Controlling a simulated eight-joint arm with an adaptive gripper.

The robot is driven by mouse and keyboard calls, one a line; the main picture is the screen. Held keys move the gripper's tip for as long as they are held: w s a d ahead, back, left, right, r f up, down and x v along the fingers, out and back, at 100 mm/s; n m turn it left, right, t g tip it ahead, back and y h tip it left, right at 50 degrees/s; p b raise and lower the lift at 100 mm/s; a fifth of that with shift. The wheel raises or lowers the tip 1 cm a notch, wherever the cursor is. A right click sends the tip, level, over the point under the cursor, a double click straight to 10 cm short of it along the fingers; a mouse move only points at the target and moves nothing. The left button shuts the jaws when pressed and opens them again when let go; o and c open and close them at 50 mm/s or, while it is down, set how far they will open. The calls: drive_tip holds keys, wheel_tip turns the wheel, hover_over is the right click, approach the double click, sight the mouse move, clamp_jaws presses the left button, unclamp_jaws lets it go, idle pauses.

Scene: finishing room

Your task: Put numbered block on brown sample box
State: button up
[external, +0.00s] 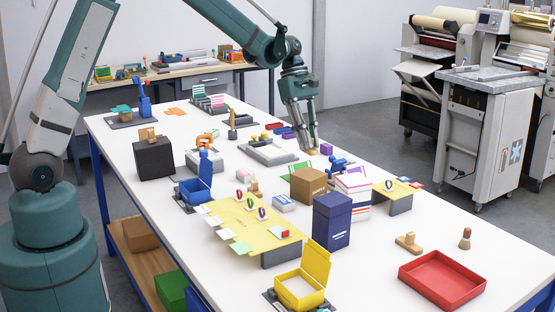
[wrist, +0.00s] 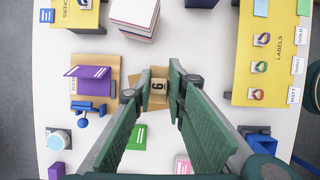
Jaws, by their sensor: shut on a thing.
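My gripper (wrist: 160,82) is shut on a small tan block (wrist: 158,87) with a dark digit, a 6 or a 9, facing the wrist camera. In the external view my gripper (external: 312,146) points down just above the brown sample box (external: 309,188), which stands near the middle of the table. In the wrist view the brown box (wrist: 142,104) shows beneath the block and between the fingers. The block appears over the box; the wrist view does not show the gap. The fingers hide parts of the box.
Close by stand a white-and-pink stack (external: 353,192), a tall navy box (external: 332,220) and a yellow label board (external: 254,224). A purple folder on a tan stand (wrist: 91,78) and a green card (wrist: 137,137) lie near. A red tray (external: 442,281) sits at the right; table around it is mostly clear.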

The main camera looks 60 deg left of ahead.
drive_tip(key=shift+w+a+r, duration=0.45)
drive_tip(key=shift+a, duration=0.2)
drive_tip(key=shift+w+a+r, duration=0.45)
drive_tip(key=shift+a, duration=0.15)
drive_tip(key=shift+f, duration=0.15)
approach(312, 176)
drive_tip(key=shift+w+d+f+p, duration=0.15)
drive_tip(key=shift+d+p, duration=0.3)
drive_tip(key=shift+d, duration=0.5)
drive_tip(key=shift+f, duration=0.1)
drive_tip(key=shift+f, duration=1.85)
drive_tip(key=shift+f, duration=0.15)
drive_tip(key=o, duration=0.9)
